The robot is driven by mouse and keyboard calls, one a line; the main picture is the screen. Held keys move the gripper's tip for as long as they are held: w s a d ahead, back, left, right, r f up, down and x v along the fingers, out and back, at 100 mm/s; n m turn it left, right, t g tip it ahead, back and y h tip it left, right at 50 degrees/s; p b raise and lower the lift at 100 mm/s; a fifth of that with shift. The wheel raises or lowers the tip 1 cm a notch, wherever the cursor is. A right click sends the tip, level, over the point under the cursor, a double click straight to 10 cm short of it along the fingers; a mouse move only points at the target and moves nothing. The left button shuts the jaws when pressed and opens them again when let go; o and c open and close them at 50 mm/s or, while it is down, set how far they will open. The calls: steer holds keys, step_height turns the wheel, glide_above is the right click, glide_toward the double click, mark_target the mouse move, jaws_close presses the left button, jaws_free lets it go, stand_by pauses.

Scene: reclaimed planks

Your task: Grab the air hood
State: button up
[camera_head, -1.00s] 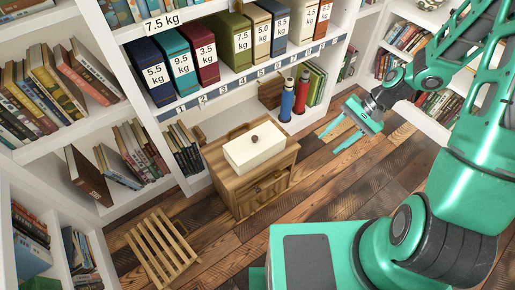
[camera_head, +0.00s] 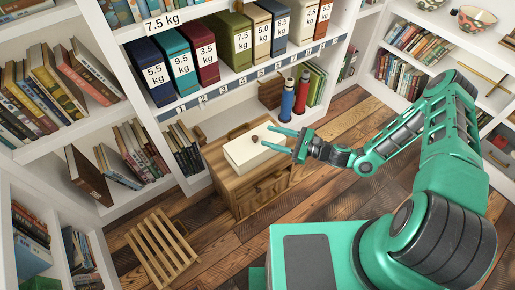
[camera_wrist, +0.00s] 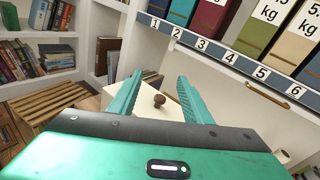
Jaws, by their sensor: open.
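The likely air hood is a cream, box-shaped cover (camera_head: 250,152) with a small brown round knob (camera_head: 255,139) on top. It sits on a small wooden cabinet (camera_head: 243,193). My gripper (camera_head: 280,138) is open, its two fingers pointing left over the cover's right side, near the knob. In the wrist view, the knob (camera_wrist: 159,100) shows between the spread fingers (camera_wrist: 157,92), beyond them, on the cover's pale top (camera_wrist: 150,108). Nothing is between the fingertips that I can see as held. What lies under the cover is hidden.
A white shelf with weight-labelled binders (camera_head: 206,62) stands close behind the cabinet. A blue bottle (camera_head: 287,101) and a red bottle (camera_head: 302,92) stand on its lower level, near my gripper. A slatted wooden rack (camera_head: 161,247) is at lower left. Plank floor is clear to the right.

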steer(key=w+m+t, duration=0.2)
steer(key=m+t, duration=0.1)
steer(key=m, duration=0.1)
glide_toward(255, 139)
steer(key=w+a+f, duration=0.1)
steer(key=w+a, duration=0.1)
steer(key=shift+x, duration=3.9)
steer(key=shift+w+d+f, duration=0.1)
steer(key=shift+w+f, duration=0.05)
steer(key=shift+f, duration=0.05)
steer(key=shift+c, duration=0.7)
jaws_close()
